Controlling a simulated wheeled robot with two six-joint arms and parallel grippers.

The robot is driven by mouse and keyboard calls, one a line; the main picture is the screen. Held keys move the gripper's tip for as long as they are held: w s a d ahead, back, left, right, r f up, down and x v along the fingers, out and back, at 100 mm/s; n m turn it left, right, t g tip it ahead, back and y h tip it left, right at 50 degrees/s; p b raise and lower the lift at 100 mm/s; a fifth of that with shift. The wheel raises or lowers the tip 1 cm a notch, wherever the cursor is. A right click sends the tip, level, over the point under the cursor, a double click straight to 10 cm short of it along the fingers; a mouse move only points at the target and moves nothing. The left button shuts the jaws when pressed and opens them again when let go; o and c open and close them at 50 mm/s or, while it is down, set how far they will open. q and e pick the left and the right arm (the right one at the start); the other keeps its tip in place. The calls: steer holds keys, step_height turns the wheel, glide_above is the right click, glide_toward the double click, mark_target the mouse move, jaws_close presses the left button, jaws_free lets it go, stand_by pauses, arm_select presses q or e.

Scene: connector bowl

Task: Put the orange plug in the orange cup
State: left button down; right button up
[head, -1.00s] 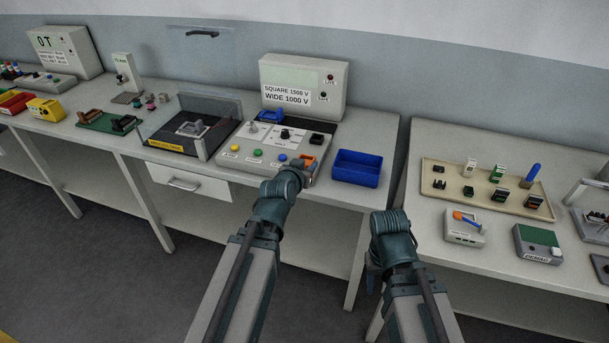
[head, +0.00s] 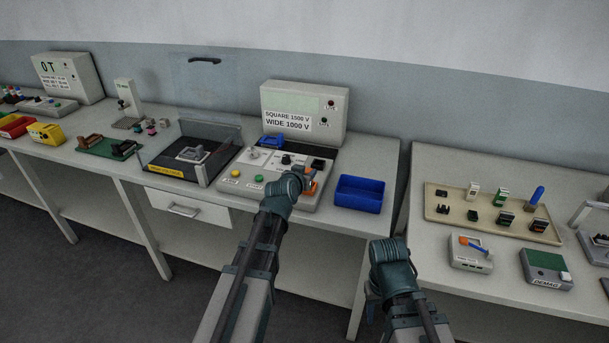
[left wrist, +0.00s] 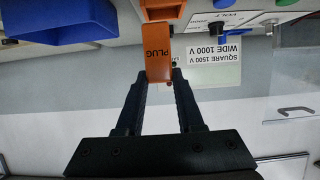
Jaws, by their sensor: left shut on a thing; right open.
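My left gripper (head: 306,180) is over the front right corner of the grey console. In the left wrist view it is shut on the orange plug (left wrist: 158,52), a block marked PLUG between its two dark fingers. The orange cup (left wrist: 160,8) shows at the top edge of that view, partly cut off. The plug's far end appears right against the cup; I cannot tell whether they touch. In the head view the orange cup (head: 312,188) is partly hidden by my gripper. My right gripper (head: 372,293) is open, low in front of the gap between tables, mostly hidden by its arm.
The console (head: 247,182) carries buttons and a knob, with a voltage sign box (head: 303,110) behind it. A blue bin (head: 360,193) stands just to its right. A clear-walled fixture (head: 190,155) is to its left. A tray of connectors (head: 440,212) is on the right table.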

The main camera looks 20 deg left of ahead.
arm_select(q)
steer(key=w+f+b, duration=0.1)
steer(key=f+b, duration=0.1)
steer(key=w+a+f+b, duration=0.1)
steer(key=w+f+b, duration=0.1)
steer(key=shift+w, duration=0.2)
steer(key=shift+r, duration=0.1)
arm_select(e)
steer(key=f, duration=0.3)
steer(key=shift+w+d+f, duration=0.15)
steer(key=shift+w+f, duration=0.2)
steer(key=shift+f, duration=0.05)
arm_select(q)
steer(key=c, duration=0.5)
jaws_free()
steer(key=shift+c, duration=0.2)
arm_select(e)
steer(key=shift+f, duration=0.15)
